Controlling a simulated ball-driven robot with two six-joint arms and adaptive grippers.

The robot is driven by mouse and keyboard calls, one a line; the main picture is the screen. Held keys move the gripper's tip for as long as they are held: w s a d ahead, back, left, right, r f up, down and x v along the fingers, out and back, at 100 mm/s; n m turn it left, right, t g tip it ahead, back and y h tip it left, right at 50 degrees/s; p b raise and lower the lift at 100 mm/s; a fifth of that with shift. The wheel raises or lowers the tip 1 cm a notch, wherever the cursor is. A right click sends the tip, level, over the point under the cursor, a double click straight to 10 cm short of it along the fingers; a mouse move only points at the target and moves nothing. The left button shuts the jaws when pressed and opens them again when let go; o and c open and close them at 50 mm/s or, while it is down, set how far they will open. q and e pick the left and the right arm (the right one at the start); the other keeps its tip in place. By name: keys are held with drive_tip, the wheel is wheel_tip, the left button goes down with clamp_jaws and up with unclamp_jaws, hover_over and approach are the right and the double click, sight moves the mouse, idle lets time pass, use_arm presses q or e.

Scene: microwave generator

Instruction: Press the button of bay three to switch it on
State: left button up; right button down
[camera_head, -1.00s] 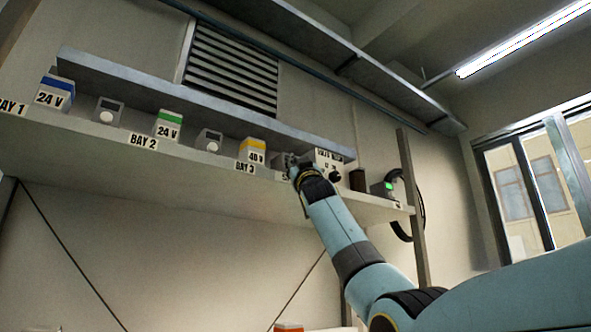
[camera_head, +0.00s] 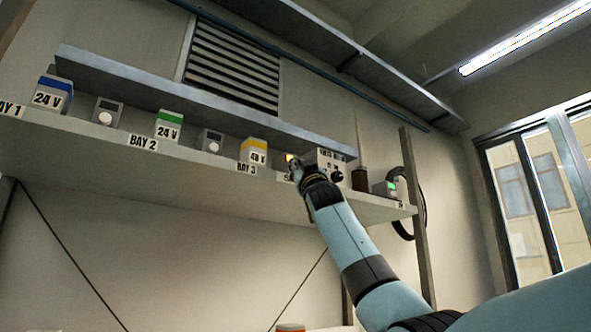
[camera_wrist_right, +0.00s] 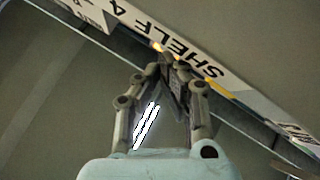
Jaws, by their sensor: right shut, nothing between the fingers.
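Right of that box, a button unit shows a glowing yellow-orange button (camera_head: 290,158), partly hidden by my right gripper. My right gripper (camera_head: 294,171) is shut and empty, its tips right at or just in front of the button. I cannot tell if they touch. In the wrist view the shut fingers (camera_wrist_right: 170,62) are in front of a SHELF 4 strip (camera_wrist_right: 215,69), with an orange glow beside the tips. My left gripper is not in view.
Other button units (camera_head: 107,112) (camera_head: 210,141) stand left, beside 24 V boxes with blue (camera_head: 49,94) and green (camera_head: 168,126) tops. An upper shelf (camera_head: 180,95) runs overhead.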

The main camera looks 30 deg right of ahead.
drive_tip(key=s+p, duration=0.1)
drive_tip(key=s, duration=0.5)
drive_tip(key=shift+d, duration=0.3)
